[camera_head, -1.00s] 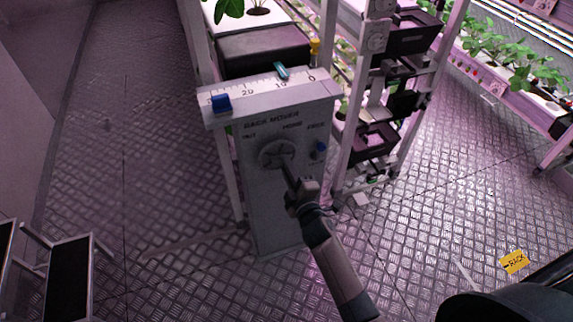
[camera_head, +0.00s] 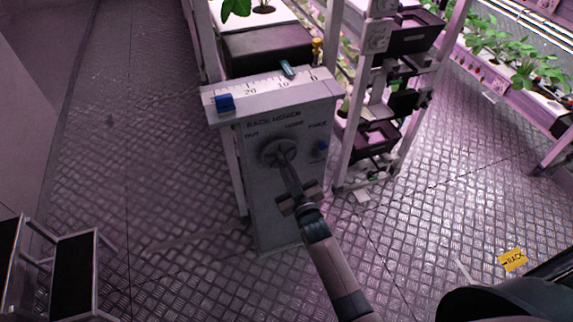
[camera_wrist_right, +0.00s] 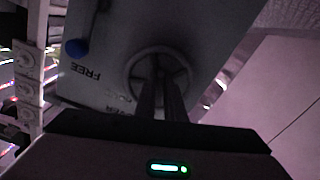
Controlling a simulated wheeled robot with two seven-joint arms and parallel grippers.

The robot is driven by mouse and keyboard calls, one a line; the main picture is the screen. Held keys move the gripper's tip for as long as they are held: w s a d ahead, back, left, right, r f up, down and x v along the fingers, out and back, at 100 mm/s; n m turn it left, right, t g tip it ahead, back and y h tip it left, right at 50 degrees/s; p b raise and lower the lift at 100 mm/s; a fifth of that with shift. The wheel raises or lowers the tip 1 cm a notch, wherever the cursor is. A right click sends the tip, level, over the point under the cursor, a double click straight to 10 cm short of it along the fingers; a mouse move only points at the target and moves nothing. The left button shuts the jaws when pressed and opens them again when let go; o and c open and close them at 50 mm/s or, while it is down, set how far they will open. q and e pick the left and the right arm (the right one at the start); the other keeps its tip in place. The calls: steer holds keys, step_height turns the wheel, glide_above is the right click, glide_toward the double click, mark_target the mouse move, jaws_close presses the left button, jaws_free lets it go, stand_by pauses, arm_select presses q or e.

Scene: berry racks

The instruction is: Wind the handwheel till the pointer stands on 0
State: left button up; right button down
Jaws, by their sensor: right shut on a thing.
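The handwheel (camera_head: 272,150) is a grey round wheel on the front of the rack mover box (camera_head: 275,205). My right gripper (camera_head: 285,162) is shut on it, and its fingers reach into the wheel. The wheel also shows in the right wrist view (camera_wrist_right: 136,68), with my right fingers (camera_wrist_right: 161,85) across its middle. The teal pointer (camera_head: 288,69) stands on the scale (camera_head: 265,87) on top of the box, between 10 and 0 and nearer 10. My left gripper is not in view.
A blue block (camera_head: 225,103) sits at the scale's left end. A blue knob (camera_head: 322,146) is right of the wheel by the word FREE. A yellow piece (camera_head: 317,48) stands behind the 0 end. Plant racks stand behind and right.

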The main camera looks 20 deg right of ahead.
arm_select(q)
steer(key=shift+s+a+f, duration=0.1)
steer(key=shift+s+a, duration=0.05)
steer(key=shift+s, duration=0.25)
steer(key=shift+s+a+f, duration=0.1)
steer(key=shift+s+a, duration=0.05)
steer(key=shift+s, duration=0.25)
arm_select(e)
steer(key=shift+a+f+m, duration=0.1)
steer(key=shift+f+m, duration=0.05)
steer(key=shift+m, duration=0.95)
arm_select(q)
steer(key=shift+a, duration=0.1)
arm_select(e)
steer(key=c, duration=1.9)
jaws_free()
steer(key=shift+c, duration=0.2)
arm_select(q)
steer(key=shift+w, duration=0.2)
arm_select(e)
steer(key=shift+o, duration=0.5)
steer(key=shift+s, duration=0.1)
